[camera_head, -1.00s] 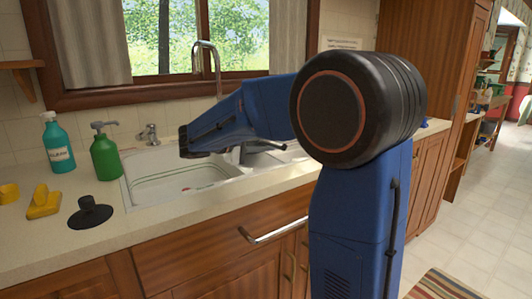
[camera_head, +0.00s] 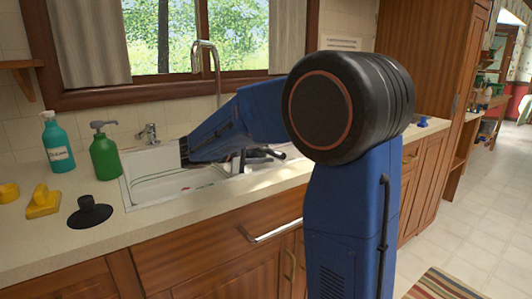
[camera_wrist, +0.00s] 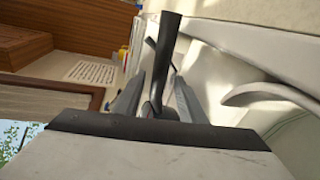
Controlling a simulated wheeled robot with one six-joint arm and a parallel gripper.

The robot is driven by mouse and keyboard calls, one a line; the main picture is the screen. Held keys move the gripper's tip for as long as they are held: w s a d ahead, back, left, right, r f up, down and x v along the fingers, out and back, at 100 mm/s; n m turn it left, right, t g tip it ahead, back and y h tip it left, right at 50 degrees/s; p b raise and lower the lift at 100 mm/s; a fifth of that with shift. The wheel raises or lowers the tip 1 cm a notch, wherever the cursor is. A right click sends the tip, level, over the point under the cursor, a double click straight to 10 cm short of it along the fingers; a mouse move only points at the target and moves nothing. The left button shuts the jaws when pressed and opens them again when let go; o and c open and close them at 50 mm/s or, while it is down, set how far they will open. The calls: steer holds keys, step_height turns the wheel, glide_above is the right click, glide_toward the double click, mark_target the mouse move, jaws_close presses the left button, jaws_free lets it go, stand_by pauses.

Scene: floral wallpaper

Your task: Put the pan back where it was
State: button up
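A dark handle (camera_wrist: 167,45), which looks like the pan's, runs between the two grey fingers of my gripper (camera_wrist: 159,80) in the wrist view. Gaps show between the fingers and the handle, so my gripper looks open around it. The pan's body cannot be made out. In the head view, dark parts (camera_head: 266,153) show over the right side of the sink, behind my blue arm; I cannot tell whether they are the pan's handle or my gripper.
The white sink (camera_head: 150,198) has a tall faucet (camera_head: 217,75) behind it. A green soap bottle (camera_head: 104,152), a teal spray bottle (camera_head: 57,143), a black plunger-like thing (camera_head: 90,213) and yellow sponges (camera_head: 43,203) stand on the left counter.

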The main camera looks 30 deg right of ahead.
steer(key=shift+r, duration=0.15)
steer(key=w+v, duration=0.1)
steer(key=v, duration=1.1)
steer(key=shift+s, duration=0.4)
